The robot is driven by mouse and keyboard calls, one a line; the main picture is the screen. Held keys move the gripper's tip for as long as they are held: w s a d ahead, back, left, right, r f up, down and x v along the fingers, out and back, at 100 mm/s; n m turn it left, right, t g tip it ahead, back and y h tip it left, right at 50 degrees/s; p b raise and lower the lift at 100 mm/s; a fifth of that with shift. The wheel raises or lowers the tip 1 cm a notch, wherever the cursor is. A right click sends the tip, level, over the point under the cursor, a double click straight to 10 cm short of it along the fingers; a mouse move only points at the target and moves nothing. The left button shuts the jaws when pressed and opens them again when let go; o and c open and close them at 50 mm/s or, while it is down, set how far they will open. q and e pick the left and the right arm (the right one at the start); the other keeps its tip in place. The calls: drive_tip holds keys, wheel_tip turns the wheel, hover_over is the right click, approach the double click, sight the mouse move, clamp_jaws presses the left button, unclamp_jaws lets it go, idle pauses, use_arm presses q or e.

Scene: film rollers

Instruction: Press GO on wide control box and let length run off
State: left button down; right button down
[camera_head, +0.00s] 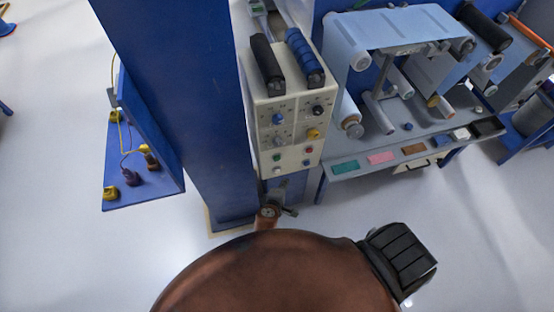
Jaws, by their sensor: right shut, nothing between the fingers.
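A cream control box (291,134) stands on the blue post, centre top. Its sloped face carries blue, grey, black and yellow knobs and small buttons below. A green button (306,162) sits below a red one (308,149) on the right half; another green button (277,157) is on the left half. The labels are too small to read. My right gripper (289,210) is just below the box's lower edge, small and partly hidden by its own wrist. It is shut and empty, and appears apart from the buttons. My left gripper is out of view.
A dark roller (267,63) and a blue roller (303,58) lie above the box face. A film machine (400,30) with several rollers stands at right, colour swatches along its front ledge. A blue shelf (145,188) with yellow-topped parts is at left. Pale floor is open in front.

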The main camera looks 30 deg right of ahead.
sight(277, 158)
drive_tip(key=w+d+b, duration=0.2)
drive_tip(key=w, duration=0.6)
drive_tip(key=shift+w+b, duration=0.3)
drive_tip(key=shift+b, duration=0.1)
idle(1.0)
drive_tip(key=shift+w, duration=0.1)
drive_tip(key=shift+w+d, duration=0.1)
drive_tip(key=shift+w, duration=0.2)
drive_tip(key=shift+w+d, duration=0.15)
drive_tip(key=shift+w, duration=0.3)
idle(1.1)
drive_tip(key=shift+s, duration=0.1)
drive_tip(key=shift+s+a+p, duration=0.25)
drive_tip(key=shift+s+p, duration=0.4)
drive_tip(key=shift+s, duration=0.1)
